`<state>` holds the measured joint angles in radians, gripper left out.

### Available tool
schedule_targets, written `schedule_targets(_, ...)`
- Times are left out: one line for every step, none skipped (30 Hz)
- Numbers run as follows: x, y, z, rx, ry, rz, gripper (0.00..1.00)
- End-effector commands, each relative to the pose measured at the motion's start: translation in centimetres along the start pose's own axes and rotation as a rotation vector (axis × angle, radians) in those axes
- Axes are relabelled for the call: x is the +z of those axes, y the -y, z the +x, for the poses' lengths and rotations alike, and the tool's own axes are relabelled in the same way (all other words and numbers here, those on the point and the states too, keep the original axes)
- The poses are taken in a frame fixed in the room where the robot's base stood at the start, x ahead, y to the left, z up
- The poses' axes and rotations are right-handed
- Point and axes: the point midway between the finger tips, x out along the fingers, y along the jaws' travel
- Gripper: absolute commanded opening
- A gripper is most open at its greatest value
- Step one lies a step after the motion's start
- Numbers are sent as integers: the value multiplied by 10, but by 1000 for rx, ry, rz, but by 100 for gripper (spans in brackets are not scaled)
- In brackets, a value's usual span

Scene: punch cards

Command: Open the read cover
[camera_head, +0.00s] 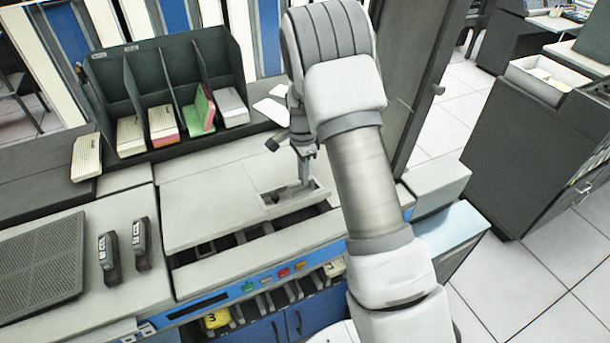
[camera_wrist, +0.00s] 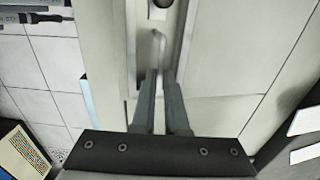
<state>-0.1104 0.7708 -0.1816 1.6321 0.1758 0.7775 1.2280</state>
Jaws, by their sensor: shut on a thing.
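The light grey machine top has a large flat cover panel (camera_head: 205,210), and a small framed recess (camera_head: 272,198) lies at its right. I cannot tell exactly which panel is the read cover. My gripper (camera_head: 304,182) points down into the recess, with my arm over the right side of the machine. In the wrist view my gripper (camera_wrist: 160,76) has its fingertips close together on a thin curved handle (camera_wrist: 159,45). The handle stands in a narrow channel (camera_wrist: 183,45) between pale panels. The fingers hide its lower part.
A dark card rack (camera_head: 160,90) with several card stacks stands behind the panel. Two black stamps (camera_head: 108,258) and a perforated plate (camera_head: 40,265) lie left. Coloured buttons (camera_head: 283,272) line the front edge. A dark cabinet (camera_head: 535,135) stands right, across open floor.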

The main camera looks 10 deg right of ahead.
Motion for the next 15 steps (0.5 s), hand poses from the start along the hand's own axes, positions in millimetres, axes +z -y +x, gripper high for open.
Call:
schedule_targets(0,7,-16,11,-4,-2,0)
schedule_targets(0,10,-22,19,-4,-2,0)
schedule_targets(0,15,-31,21,-5,-2,0)
schedule_targets(0,19,-38,18,-5,-2,0)
schedule_targets(0,22,-43,19,-5,-2,0)
schedule_targets(0,27,-48,18,-5,-2,0)
schedule_targets(0,29,-51,18,-5,-2,0)
schedule_targets(0,32,-54,17,-5,-2,0)
schedule_targets(0,34,-57,18,-4,-2,0)
schedule_targets(0,36,-59,17,-4,-2,0)
schedule_targets(0,37,-60,16,-4,-2,0)
schedule_targets(0,39,-61,16,-4,-2,0)
schedule_targets(1,39,-61,15,-4,-2,0)
schedule_targets(1,39,-61,15,-4,-2,0)
schedule_targets(1,40,-61,15,-4,-2,0)
